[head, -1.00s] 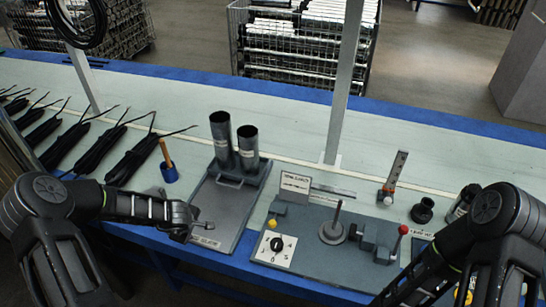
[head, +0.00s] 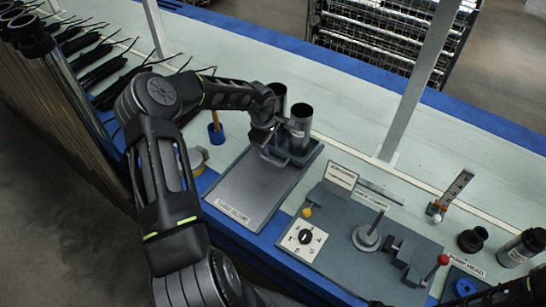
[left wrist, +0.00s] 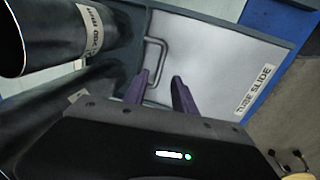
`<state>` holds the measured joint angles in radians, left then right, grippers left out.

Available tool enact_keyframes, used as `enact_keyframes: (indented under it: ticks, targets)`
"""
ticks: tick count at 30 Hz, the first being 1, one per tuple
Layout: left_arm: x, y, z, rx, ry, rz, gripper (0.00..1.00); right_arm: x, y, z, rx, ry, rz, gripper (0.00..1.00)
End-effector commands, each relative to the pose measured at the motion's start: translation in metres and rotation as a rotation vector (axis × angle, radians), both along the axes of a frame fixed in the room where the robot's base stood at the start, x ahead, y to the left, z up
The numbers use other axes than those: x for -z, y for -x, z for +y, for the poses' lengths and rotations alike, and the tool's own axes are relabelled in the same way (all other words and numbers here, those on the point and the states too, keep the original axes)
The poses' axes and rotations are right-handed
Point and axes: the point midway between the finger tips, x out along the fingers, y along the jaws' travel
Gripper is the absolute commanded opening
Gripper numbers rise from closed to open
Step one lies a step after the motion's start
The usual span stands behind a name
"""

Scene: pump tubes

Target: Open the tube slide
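The tube slide (head: 245,185) is a grey plate with a "TUBE SLIDE" label at its front edge; its bare plate also shows in the left wrist view (left wrist: 215,65). A metal handle (left wrist: 163,50) stands at the plate's back end, in front of two dark upright tubes (head: 300,128). My left gripper (head: 270,148) is over that handle. In the left wrist view its two purple fingers (left wrist: 160,76) are apart, with the handle just ahead of the gap between the tips. Whether they touch it cannot be told. My right gripper is not visible.
Right of the slide is a grey station with a dial (head: 304,238), a spindle disc (head: 367,238) and a red-knobbed lever (head: 443,260). A blue cup (head: 216,134) stands left of the slide. A white post (head: 410,90) rises behind. The plate's front part is clear.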

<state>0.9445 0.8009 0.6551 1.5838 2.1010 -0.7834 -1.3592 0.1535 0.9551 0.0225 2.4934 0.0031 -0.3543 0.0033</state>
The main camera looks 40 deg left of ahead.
Motion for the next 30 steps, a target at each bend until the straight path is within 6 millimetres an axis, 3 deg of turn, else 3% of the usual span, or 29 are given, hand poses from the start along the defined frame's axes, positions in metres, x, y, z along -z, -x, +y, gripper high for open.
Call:
enact_keyframes:
  ticks: [8,21,30]
  targets:
    - [0.015,-0.003,-0.001,-0.001,0.002,0.001,0.33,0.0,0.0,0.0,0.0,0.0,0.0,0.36]
    - [0.073,-0.013,0.0,-0.002,0.001,0.0,0.33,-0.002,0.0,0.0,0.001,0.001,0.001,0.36]
    - [0.077,-0.014,0.0,-0.002,-0.001,0.0,0.33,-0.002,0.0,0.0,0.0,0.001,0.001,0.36]
